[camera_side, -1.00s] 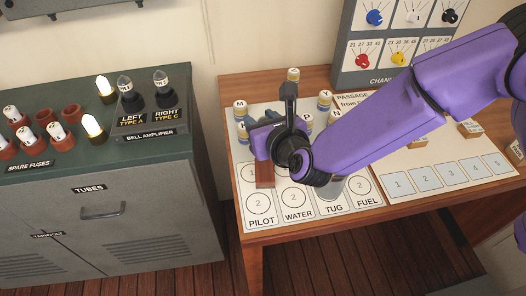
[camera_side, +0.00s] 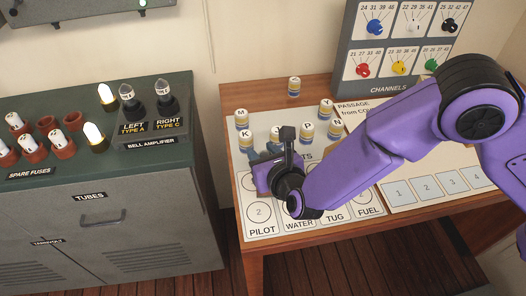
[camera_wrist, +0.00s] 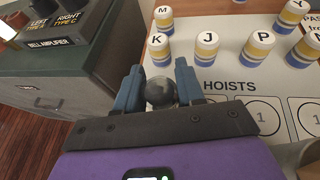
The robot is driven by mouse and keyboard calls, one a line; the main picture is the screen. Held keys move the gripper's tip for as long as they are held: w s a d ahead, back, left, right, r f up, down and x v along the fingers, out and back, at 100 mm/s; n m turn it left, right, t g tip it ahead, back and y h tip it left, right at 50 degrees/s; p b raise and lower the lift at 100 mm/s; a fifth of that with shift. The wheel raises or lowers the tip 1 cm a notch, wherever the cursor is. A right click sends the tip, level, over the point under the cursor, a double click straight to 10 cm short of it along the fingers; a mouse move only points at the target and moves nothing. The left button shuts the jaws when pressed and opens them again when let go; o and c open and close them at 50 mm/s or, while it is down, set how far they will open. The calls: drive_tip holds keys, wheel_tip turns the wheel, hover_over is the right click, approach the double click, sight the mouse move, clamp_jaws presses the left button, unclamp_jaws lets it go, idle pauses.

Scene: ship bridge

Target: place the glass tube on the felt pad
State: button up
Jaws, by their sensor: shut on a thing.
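My gripper (camera_side: 263,151) is low over the front left of the white hoists board, fingers pointing to the back of the table. In the wrist view its two blue fingers (camera_wrist: 159,88) are closed on a dark, shiny, rounded thing, which looks like the glass tube (camera_wrist: 160,93). Only its rounded end shows; the rest is hidden by the hand. In the side view the hand hides it. I cannot make out a felt pad in either current view.
Several lettered white, yellow and blue cylinders (camera_side: 307,133) stand behind and beside my gripper. The channels panel (camera_side: 398,45) rises at the back. At left, a green-topped cabinet (camera_side: 30,100) carries the bell amplifier (camera_side: 150,128), lit bulbs and spare fuses.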

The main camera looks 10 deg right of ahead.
drive_tip(key=o, duration=1)
drive_tip(key=shift+r, duration=0.2)
drive_tip(key=v, duration=1.2)
drive_tip(key=shift+f, duration=0.1)
